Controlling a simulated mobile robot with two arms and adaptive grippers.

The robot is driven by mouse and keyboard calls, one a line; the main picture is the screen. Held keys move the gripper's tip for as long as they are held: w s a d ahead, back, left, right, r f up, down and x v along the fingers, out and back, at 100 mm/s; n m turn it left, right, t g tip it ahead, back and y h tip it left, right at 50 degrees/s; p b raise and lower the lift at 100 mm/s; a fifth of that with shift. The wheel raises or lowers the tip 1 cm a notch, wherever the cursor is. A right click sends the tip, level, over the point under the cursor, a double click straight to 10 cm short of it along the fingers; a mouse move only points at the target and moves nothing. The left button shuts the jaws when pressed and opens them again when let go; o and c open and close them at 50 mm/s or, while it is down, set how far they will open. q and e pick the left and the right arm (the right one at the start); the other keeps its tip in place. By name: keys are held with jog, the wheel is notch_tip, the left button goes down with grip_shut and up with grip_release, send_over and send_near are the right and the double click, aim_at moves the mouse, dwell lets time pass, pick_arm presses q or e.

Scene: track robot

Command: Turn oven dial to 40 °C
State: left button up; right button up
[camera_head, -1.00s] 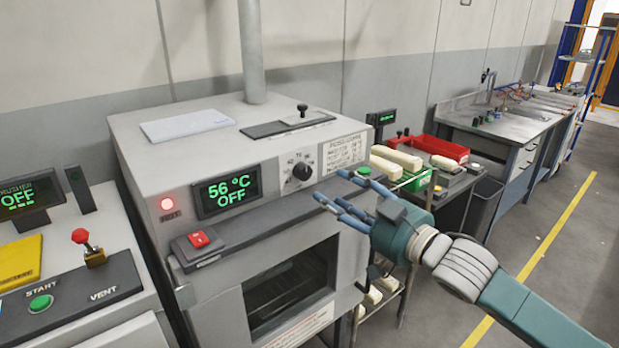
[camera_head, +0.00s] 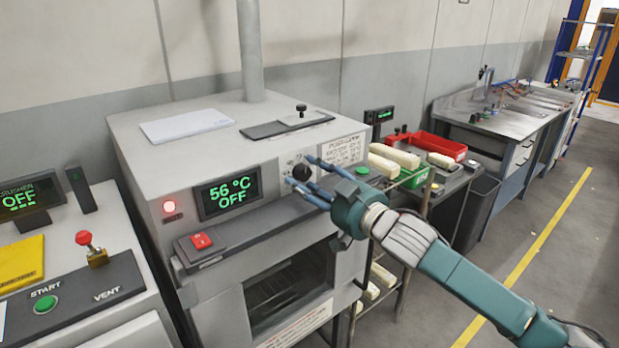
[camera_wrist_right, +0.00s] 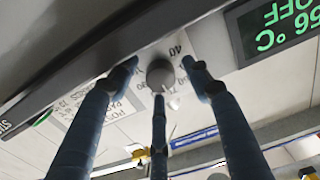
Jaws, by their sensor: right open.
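The oven (camera_head: 140,150) stands in the middle of the head view, with a green display (camera_head: 228,195) reading 56 °C OFF. Its black round dial (camera_head: 302,173) is on the front panel right of the display, partly hidden by my fingers. My right gripper (camera_head: 305,176) is open at the dial, with fingers above and below it. In the right wrist view the dial (camera_wrist_right: 160,73) appears between the spread fingers (camera_wrist_right: 160,85), a "40" mark beside it. I cannot tell whether any finger touches it. My left gripper is not in view.
A red switch (camera_head: 201,241) sits on the oven's ledge below the display. Another machine with a START button (camera_head: 43,303) stands at the left. A red bin (camera_head: 440,146) and pale blocks (camera_head: 394,156) are to the right. Open floor lies at the right.

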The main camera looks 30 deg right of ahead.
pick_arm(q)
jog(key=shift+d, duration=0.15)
pick_arm(e)
jog(key=shift+c, duration=0.3)
jog(key=c, duration=1.1)
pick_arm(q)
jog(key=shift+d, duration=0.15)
